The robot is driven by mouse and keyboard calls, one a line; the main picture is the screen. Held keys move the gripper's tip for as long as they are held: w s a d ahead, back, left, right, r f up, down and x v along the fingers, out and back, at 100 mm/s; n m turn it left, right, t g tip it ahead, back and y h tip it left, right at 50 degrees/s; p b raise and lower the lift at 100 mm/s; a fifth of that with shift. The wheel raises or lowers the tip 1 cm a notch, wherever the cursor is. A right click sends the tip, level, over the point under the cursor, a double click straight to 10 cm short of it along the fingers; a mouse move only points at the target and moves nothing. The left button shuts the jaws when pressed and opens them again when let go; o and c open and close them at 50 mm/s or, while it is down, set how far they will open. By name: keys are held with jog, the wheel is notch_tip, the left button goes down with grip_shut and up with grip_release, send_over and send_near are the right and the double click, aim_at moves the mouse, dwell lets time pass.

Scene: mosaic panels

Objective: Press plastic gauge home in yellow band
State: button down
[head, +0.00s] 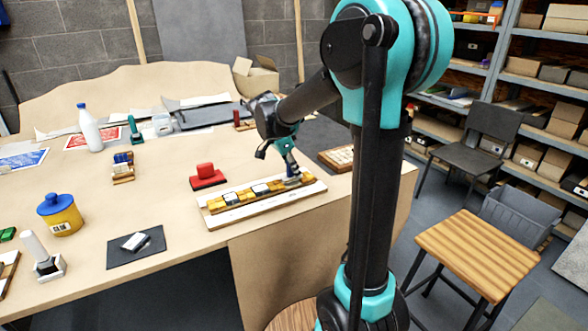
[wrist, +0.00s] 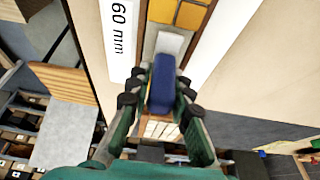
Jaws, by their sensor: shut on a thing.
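My gripper (wrist: 160,88) is shut on a dark blue block (wrist: 162,80), which appears to be the plastic gauge. In the wrist view a pale grey piece (wrist: 170,43) shows just beyond the block, in the channel; I cannot tell whether they are joined. Yellow tiles (wrist: 192,15) lie beyond it, between white strips, one marked 60 mm. In the head view my gripper (head: 291,174) is at the right end of the mosaic panel (head: 225,218), whose yellow band (head: 216,204) runs lengthwise with pale and dark tiles. The block's lower end and seating depth are hidden.
A dark mat (head: 120,255) with a pale block lies to the left, near a yellow jar (head: 66,222). A wooden tray (head: 335,160) lies right of my gripper.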

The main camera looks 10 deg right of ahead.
jog(key=shift+f, duration=0.4)
jog(key=c, duration=1.3)
grip_release()
jog(key=v, duration=1.2)
jog(key=shift+s, duration=0.1)
